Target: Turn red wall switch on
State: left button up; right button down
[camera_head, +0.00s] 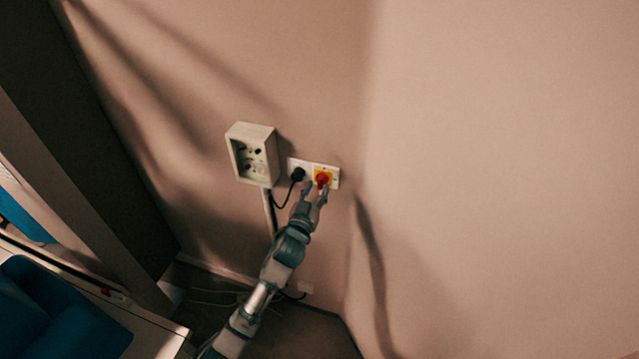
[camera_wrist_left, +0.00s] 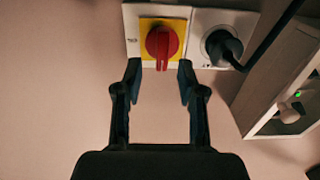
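The red wall switch (camera_head: 322,178) is a red rotary knob on a yellow square, set in a white wall plate. In the left wrist view the red knob (camera_wrist_left: 162,44) shows close up, with its handle pointing along the picture's vertical. My left gripper (camera_head: 316,190) is right at the switch in the head view. In the left wrist view my left gripper (camera_wrist_left: 159,82) is open, with its two fingertips apart on either side of the knob's handle end. I cannot tell whether they touch it. My right gripper is in neither view.
A black plug (camera_head: 297,174) with a cable sits in the socket beside the switch. A pale wall box (camera_head: 253,155) is mounted left of it. A blue padded thing (camera_head: 60,315) lies at lower left. The wall to the right is bare.

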aim_at(321, 182)
pick_arm(q)
jog(key=shift+x, duration=1.1)
jog(key=shift+w, duration=0.4)
jog(key=shift+s, duration=0.1)
grip_shut()
